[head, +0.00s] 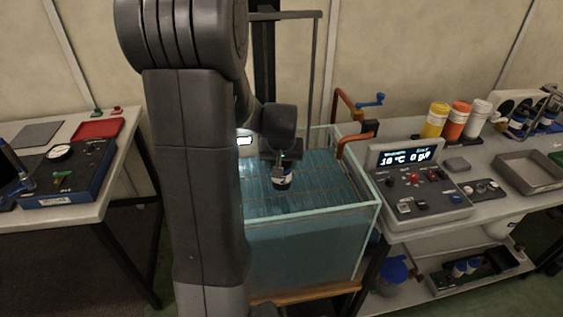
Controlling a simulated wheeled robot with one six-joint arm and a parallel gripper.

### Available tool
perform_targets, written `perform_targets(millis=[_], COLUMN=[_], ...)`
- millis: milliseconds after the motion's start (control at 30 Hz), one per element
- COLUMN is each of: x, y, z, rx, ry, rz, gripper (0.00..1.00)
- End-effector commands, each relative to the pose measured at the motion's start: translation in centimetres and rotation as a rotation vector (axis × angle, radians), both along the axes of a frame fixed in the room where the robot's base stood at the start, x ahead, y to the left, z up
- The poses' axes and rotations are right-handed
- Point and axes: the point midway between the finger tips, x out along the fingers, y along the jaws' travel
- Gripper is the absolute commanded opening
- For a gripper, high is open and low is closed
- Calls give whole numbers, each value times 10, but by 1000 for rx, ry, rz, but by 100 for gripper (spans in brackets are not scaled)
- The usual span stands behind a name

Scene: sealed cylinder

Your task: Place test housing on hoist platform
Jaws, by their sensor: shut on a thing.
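My gripper (281,160) is above the water tank, in the middle of the head view, pointing down. It is shut on the test housing (282,181), a small dark cylinder with a white band. The housing hangs upright over the wire grid platform (318,190) in the tank (310,244). I cannot tell whether its lower end touches the grid. My arm hides the left part of the tank.
A control box (416,186) with a lit display stands on the right bench, with yellow (435,120), orange (458,120) and white bottles behind it. A blue test unit (68,172) sits on the left table.

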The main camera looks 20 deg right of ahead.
Motion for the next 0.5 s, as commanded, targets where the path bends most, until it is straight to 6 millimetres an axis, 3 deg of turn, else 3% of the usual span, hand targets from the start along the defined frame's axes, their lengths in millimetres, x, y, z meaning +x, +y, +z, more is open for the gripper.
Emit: perform_targets(millis=[333, 367, 467, 500], x=[1, 0, 0, 0], y=[0, 0, 0, 0], z=[-3, -4, -3, -3], rx=[-1, 0, 0, 0], ry=[-3, -1, -1, -1], rz=[0, 0, 0, 0], gripper=[17, 57, 77, 77])
